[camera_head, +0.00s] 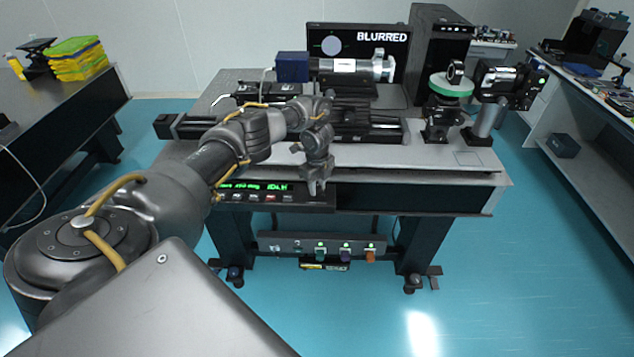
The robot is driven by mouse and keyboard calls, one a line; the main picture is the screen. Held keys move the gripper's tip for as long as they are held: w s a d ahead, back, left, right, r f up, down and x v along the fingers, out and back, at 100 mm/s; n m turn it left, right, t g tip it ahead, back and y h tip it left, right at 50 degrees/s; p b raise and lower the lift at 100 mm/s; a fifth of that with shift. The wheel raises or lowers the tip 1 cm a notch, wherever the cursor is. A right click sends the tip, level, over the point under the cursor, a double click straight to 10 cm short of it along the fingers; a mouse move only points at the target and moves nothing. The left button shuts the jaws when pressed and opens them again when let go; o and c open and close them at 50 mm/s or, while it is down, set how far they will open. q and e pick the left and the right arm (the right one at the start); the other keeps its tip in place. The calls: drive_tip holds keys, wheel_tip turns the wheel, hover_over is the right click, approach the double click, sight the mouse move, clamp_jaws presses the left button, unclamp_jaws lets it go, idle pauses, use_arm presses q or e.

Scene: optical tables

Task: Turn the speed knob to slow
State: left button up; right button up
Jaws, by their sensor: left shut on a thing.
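My left arm reaches in from the left over the optical table. My left gripper (316,190) points down at the right end of a black control panel (230,201) on the table's front edge. It is shut on a small knob there, taken to be the speed knob, which the fingers hide. The knob's pointer and its markings cannot be read. The panel has a green lit display (252,186) and a row of small buttons below it. My right gripper is not in view.
A black monitor (400,37) reading "BLURRED" stands at the back of the table (440,157). A long black stage (385,132) lies behind the gripper. A green round mount (451,86) stands at the right. A lower panel (300,243) with colored knobs hangs beneath.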

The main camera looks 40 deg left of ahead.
use_arm(q)
drive_tip(key=shift+a+n+p, duration=0.15)
drive_tip(key=shift+n+p, duration=0.15)
drive_tip(key=shift+n, duration=0.7)
drive_tip(key=o, duration=1)
drive_tip(key=shift+s, duration=0.1)
drive_tip(key=shift+r, duration=0.1)
drive_tip(key=shift+r, duration=0.3)
wheel_tip(320, 180, up, 10)
drive_tip(key=p, duration=0.3)
